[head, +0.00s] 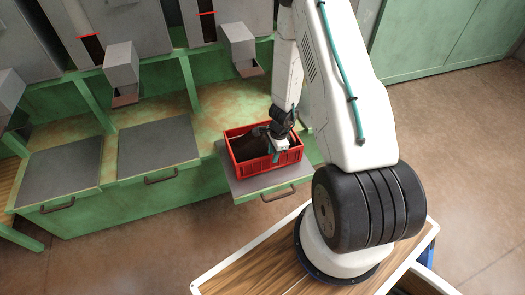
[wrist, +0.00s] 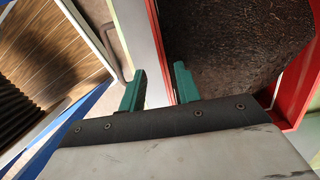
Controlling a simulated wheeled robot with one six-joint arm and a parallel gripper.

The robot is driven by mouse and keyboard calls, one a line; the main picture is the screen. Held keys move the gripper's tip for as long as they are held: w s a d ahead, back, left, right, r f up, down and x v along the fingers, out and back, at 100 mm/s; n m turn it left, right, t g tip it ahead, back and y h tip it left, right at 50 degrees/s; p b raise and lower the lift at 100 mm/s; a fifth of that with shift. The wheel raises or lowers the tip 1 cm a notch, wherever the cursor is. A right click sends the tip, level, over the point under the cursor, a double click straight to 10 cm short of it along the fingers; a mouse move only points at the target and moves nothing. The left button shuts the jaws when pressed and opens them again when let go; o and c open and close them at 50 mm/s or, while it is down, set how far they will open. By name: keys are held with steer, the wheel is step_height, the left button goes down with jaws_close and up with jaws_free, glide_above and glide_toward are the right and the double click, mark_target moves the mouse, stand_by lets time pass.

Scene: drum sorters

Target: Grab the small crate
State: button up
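The small red crate (head: 253,169) sits on a pulled-out grey shelf of the green bench in the head view. Dark brown granular material (wrist: 230,45) fills part of it. My gripper (head: 279,152) is at the crate's near right side, pointing down. In the wrist view my gripper (wrist: 158,72) has its two green fingers apart. The crate's red wall (wrist: 156,35) runs up between them, the left finger on the outer side and the right finger over the contents. I cannot tell whether either finger touches the wall.
The grey shelf (head: 243,188) has a handle (head: 278,194) at its front. Two more grey panels (head: 157,147) lie to the left, with metal chutes (head: 121,66) above. My wooden-topped base stands close in front. Open floor (head: 460,150) lies to the right.

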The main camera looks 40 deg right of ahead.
steer(key=f, duration=0.3)
steer(key=w+a+f, duration=0.1)
steer(key=f, duration=0.1)
jaws_close()
steer(key=shift+r, duration=0.1)
steer(key=shift+w+d, duration=0.1)
stand_by(1.1)
